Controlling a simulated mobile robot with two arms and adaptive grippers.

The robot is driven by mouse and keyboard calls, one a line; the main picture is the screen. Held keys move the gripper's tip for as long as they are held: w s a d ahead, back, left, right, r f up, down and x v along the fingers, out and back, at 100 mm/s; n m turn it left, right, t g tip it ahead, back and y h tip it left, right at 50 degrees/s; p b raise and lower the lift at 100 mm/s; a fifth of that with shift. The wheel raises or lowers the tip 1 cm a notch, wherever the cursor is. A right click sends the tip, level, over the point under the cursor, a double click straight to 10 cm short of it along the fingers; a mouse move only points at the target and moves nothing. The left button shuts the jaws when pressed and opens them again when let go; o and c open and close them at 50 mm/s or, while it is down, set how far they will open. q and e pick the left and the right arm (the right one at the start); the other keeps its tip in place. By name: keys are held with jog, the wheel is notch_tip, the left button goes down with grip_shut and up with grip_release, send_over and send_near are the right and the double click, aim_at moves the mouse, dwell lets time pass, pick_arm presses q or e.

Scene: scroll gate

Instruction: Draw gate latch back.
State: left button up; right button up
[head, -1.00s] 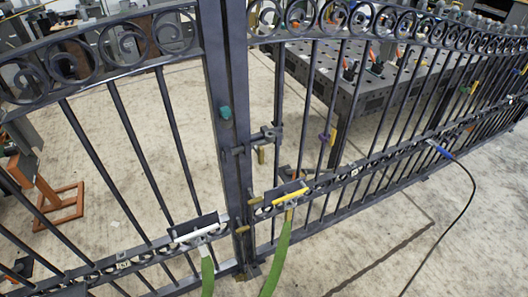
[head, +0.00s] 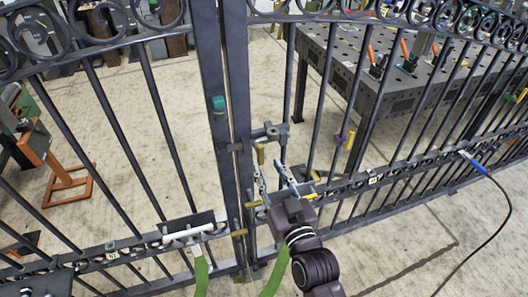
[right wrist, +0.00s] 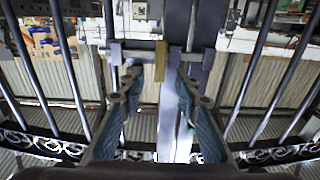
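The gate latch (head: 271,132) is a dark sliding bar across the seam between the two gate leaves, with a yellow handle (head: 261,153) hanging down. In the right wrist view the bar runs level and the yellow handle (right wrist: 161,60) shows ahead, between the fingers in the picture. My right gripper (head: 271,168) is open and empty, just below and in front of the latch. Its two fingers also show spread in the right wrist view (right wrist: 158,82). I see no contact with the handle. My left gripper's fingers are not in view.
Gate posts (head: 222,190) and vertical bars stand close around the right gripper. A white-handled plate (head: 188,230) with a green strap sits on the left leaf. A teal piece (head: 218,103) is on the post. A blue-ended cable (head: 480,166) hangs at right. A grey worktable (head: 350,85) stands behind.

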aim_at(262, 155)
jog(key=x, duration=0.7)
jog(key=shift+f+p, duration=0.1)
jog(key=shift+p, duration=0.25)
grip_shut()
